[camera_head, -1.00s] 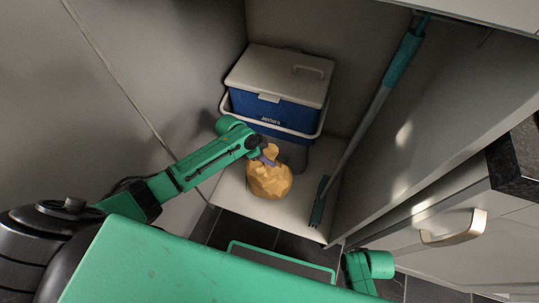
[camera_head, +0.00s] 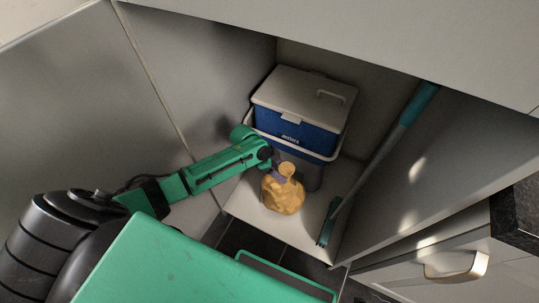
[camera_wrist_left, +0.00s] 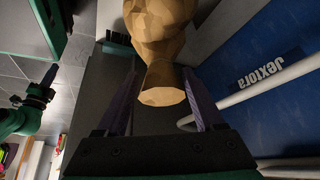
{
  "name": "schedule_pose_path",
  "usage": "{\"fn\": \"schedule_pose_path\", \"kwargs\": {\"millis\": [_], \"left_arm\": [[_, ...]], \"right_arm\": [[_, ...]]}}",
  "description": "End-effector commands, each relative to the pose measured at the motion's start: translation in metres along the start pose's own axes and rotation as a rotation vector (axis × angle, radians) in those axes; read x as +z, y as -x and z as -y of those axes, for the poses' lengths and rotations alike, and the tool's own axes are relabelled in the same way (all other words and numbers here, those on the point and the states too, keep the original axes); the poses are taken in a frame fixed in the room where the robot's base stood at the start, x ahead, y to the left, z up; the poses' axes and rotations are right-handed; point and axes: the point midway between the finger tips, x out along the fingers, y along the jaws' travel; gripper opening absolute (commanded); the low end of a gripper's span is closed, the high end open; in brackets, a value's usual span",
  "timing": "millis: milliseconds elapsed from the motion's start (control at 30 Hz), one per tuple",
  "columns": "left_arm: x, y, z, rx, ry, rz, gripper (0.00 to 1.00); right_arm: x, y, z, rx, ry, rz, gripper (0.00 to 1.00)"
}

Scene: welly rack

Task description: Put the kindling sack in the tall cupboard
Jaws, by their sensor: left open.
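The kindling sack (camera_head: 283,197) is a tan, faceted bag with a narrow neck. It stands upright on the floor of the tall cupboard (camera_head: 243,205), near the front. My left gripper (camera_head: 277,177) is at the sack's neck. In the left wrist view its two purple fingers (camera_wrist_left: 163,103) are spread, with the sack's neck (camera_wrist_left: 163,86) between them and gaps on both sides. The sack's body (camera_wrist_left: 160,25) lies beyond the fingertips. What seems to be my right gripper (camera_wrist_left: 46,82) shows small at the left of the wrist view; its jaws are unclear.
A blue cool box (camera_head: 300,125) with a pale lid stands behind the sack, close to my left gripper. A teal-handled broom (camera_head: 375,160) leans along the cupboard's right side. A door with a metal handle (camera_head: 458,268) is at lower right.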

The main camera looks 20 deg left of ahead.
Motion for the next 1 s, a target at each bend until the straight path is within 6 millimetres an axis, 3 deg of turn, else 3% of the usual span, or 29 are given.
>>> {"fn": "schedule_pose_path", "kwargs": {"millis": [200, 300, 367, 500, 867, 967, 1000], "left_arm": [[-0.003, 0.026, 0.0, 0.0, 0.001, 0.001, 0.7], [-0.005, 0.055, 0.0, -0.001, 0.001, 0.003, 0.7], [-0.006, 0.067, 0.0, 0.0, 0.001, 0.001, 0.7], [-0.003, 0.081, 0.0, 0.0, 0.0, 0.001, 0.7], [0.001, 0.081, 0.0, -0.001, 0.002, 0.0, 0.7], [0.018, 0.07, 0.004, -0.035, 0.07, 0.016, 0.7], [0.037, 0.06, 0.006, -0.07, 0.14, 0.032, 0.7]], "right_arm": [[0.048, 0.004, -0.001, 0.001, 0.02, 0.012, 0.0], [0.062, 0.029, -0.002, 0.001, 0.029, 0.014, 0.0], [0.07, 0.038, -0.002, 0.001, 0.033, 0.014, 0.0], [0.066, 0.052, -0.002, 0.001, 0.032, 0.011, 0.0], [0.066, 0.051, -0.002, 0.002, 0.032, 0.012, 0.0], [0.066, 0.051, -0.002, 0.002, 0.032, 0.012, 0.0], [0.066, 0.05, -0.002, 0.002, 0.032, 0.013, 0.0]]}}
